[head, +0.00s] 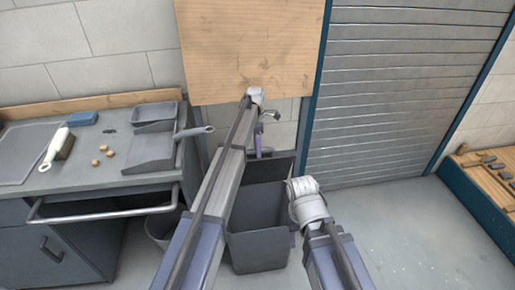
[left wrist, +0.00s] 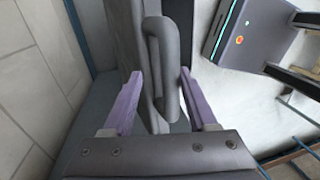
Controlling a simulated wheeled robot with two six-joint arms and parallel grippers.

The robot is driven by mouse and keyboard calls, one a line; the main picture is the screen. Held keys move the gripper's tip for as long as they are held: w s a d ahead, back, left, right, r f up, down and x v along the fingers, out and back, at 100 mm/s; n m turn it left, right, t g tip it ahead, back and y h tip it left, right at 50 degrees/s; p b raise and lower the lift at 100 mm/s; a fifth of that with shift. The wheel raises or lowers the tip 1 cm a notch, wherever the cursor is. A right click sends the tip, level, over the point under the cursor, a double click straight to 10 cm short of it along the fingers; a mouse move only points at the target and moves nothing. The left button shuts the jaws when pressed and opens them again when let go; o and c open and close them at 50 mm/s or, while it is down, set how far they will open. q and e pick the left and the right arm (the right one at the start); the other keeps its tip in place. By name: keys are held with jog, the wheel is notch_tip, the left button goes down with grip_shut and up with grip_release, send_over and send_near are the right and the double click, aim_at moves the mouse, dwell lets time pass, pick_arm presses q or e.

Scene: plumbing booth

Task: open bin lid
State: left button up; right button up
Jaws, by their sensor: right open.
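The dark grey bin (head: 258,232) stands on the floor between my arms. Its top is open, and I see down into it. A dark grey panel, seemingly its lid (head: 275,167), stands raised at the back. My left gripper (head: 258,142) is at the panel's upper edge, with purple fingers. In the left wrist view, the fingers are on both sides of a grey loop handle (left wrist: 162,65); whether they press on it is unclear. My right gripper (head: 290,188) is open beside the bin's right side, mostly hidden by its own wrist.
A grey workbench (head: 95,178) with a rail, dustpan (head: 152,150) and brush (head: 58,145) is at the left. A wooden board (head: 250,45) hangs behind the bin, beside a roller shutter (head: 410,90). The floor at right (head: 410,235) is clear.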

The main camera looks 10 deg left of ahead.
pick_arm(q)
notch_tip(320, 180, up, 8)
jog(key=w+p, duration=0.1)
jog(key=p, duration=0.6)
jog(key=shift+w+a+f+p, duration=0.15)
jog(key=shift+w+a+p, duration=0.05)
jog(key=shift+p, duration=0.15)
jog(key=s+d+m+t+y, duration=0.1)
jog(key=s+d+m, duration=0.2)
jog(key=s+m, duration=0.9)
jog(key=s+d+m, duration=0.4)
jog(key=s+m, duration=0.9)
jog(key=s, duration=1.4)
jog(key=shift+s+f+m+t+y, duration=0.15)
jog(key=shift+s+m+t+y, duration=0.15)
jog(key=shift+t+y, duration=0.1)
